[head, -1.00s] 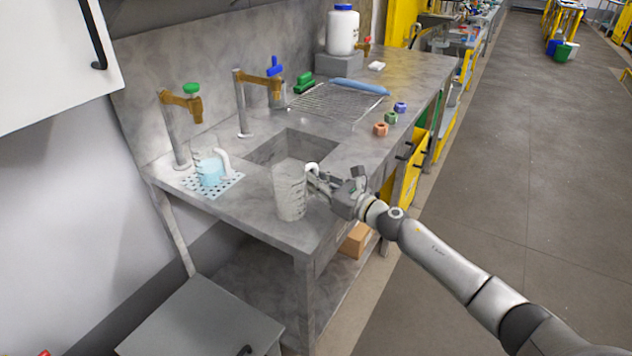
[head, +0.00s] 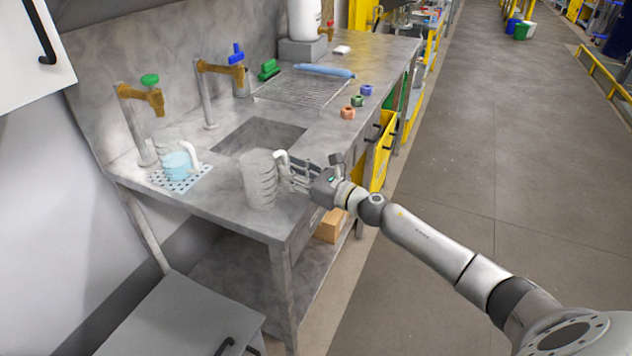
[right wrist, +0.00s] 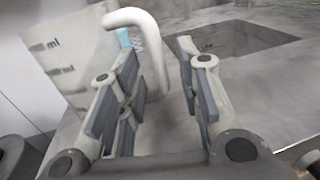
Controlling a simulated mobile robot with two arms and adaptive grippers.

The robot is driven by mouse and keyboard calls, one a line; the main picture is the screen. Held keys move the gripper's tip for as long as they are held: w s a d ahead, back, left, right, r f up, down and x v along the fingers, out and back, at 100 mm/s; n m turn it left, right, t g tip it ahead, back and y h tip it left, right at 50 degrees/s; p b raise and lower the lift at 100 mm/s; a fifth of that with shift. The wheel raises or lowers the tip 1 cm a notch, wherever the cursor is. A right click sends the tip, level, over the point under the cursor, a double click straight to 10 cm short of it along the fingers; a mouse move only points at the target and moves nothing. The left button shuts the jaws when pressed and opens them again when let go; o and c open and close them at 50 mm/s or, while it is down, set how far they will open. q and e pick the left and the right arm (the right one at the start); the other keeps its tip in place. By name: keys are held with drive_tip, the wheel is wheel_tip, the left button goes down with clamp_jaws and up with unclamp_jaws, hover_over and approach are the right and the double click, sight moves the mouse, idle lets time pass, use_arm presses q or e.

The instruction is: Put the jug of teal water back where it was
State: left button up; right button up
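The jug of teal water (head: 180,165) stands upright on a perforated drain plate (head: 160,181) below the green-handled tap, its white handle facing right. A second, clear jug (head: 259,182) with no coloured water visible stands near the counter's front edge. My right gripper (head: 287,175) is beside the clear jug's white handle. In the right wrist view the fingers of the right gripper (right wrist: 163,90) are apart, and the clear jug's handle (right wrist: 140,22) shows beyond and between them, not clamped. A bit of teal shows behind that handle. My left gripper is not in view.
A sunken sink (head: 258,137) lies behind the clear jug. Taps with green (head: 150,79) and blue (head: 238,52) handles rise at the back. A wire rack (head: 300,88), a blue item (head: 325,71) and small coloured nuts (head: 348,113) lie farther along. The counter right of the sink is clear.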

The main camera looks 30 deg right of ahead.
drive_tip(key=b+v, duration=0.2)
drive_tip(key=v, duration=0.7)
drive_tip(key=shift+s, duration=0.25)
